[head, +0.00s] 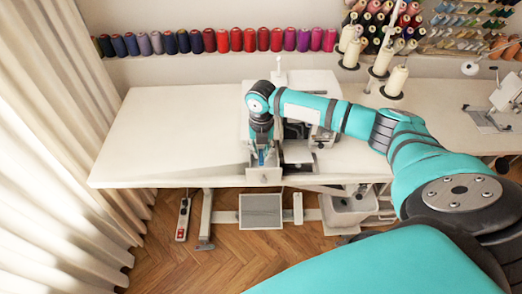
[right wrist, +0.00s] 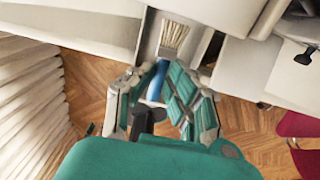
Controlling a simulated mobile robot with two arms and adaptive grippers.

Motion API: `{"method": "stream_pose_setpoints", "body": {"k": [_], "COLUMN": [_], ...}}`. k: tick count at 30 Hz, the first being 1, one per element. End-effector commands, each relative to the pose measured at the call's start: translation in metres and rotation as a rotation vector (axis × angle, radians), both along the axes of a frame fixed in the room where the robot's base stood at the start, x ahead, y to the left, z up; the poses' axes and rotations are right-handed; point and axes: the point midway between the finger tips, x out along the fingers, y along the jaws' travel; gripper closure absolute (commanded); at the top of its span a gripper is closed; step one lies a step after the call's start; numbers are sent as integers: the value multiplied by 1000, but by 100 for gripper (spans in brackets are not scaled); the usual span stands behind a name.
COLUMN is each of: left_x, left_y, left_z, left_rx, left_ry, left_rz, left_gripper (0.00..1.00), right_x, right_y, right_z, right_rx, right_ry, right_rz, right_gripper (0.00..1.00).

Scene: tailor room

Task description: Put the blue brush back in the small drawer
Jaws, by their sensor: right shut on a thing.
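The blue brush has a blue handle (right wrist: 157,82) and pale bristles (right wrist: 172,38). My right gripper (right wrist: 160,92) is shut on the handle, with the bristles pointing away from it. In the head view the right gripper (head: 262,146) points down at the table's front edge, and a bit of blue brush (head: 262,157) shows below it. The small drawer (head: 264,176) is pulled out under the table edge, directly below the gripper. The bristles appear over the drawer in the right wrist view; whether they touch it I cannot tell. My left gripper is out of view.
The white table (head: 165,135) is clear on its left side. A sewing machine (head: 300,110) stands just behind and right of the gripper. Thread spools (head: 235,39) line the wall. A grey bin (head: 347,208) and a pedal (head: 260,211) are below the table; a curtain (head: 50,150) hangs left.

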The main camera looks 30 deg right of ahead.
Motion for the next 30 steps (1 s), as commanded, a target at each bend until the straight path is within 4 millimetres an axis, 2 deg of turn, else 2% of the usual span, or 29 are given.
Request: {"method": "stream_pose_setpoints", "body": {"k": [1, 16, 30], "left_x": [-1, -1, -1], "left_y": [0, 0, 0], "left_z": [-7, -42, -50], "left_rx": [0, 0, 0], "left_ry": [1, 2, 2], "left_rz": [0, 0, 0], "left_gripper": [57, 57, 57], "right_x": [0, 0, 0], "right_y": [0, 0, 0], "right_z": [-7, -39, -65], "right_rx": [0, 0, 1], "right_ry": [0, 0, 1], "right_rz": [0, 1, -1], "right_gripper": [100, 100, 100]}}
